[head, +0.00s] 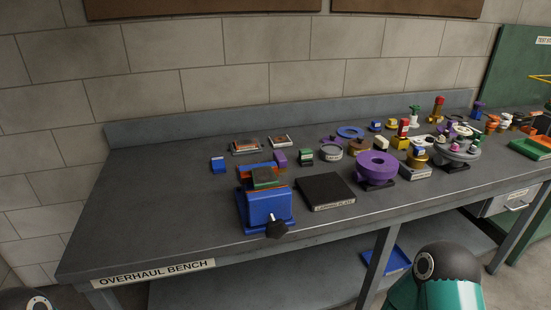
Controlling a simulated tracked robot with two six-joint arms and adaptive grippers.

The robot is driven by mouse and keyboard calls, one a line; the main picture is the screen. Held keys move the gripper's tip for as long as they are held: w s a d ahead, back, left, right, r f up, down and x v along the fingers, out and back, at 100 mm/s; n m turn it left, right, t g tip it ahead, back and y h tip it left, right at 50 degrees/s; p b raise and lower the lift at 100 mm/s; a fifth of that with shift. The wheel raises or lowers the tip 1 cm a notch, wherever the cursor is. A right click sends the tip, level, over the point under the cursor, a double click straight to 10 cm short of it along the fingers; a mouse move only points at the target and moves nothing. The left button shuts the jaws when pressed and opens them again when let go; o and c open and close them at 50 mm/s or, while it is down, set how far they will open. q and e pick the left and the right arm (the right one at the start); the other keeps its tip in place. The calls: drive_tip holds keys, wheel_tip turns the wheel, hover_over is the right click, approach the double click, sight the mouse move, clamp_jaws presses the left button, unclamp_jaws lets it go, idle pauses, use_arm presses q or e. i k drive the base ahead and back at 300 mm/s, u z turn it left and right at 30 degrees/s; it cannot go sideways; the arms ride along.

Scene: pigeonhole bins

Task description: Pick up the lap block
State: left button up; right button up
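I cannot tell for certain which piece is the lap block, as the small labels are too tiny to read. A small dark green block with a pale label (305,157) stands behind the black plate. The flat black plate (325,188) has a front label that seems to read "lapping plate". A blue vise (268,208) at the front edge has a dark green piece (266,177) at its top between orange-red edges. Neither gripper is in view; only parts of my arms show at the bottom corners.
The grey overhaul bench (140,225) is clear at its left end. Several small parts crowd the right side. A blue tray (386,261) is below the bench top. A low backsplash (200,128) runs along the rear.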

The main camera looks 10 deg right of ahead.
sight(305, 156)
drive_tip(key=z, duration=0.65)
drive_tip(key=i, duration=0.15)
drive_tip(key=u, duration=2.45)
drive_tip(key=k, duration=1.4)
drive_tip(key=z, duration=1.05)
drive_tip(key=i, duration=1.25)
drive_tip(key=z, duration=0.15)
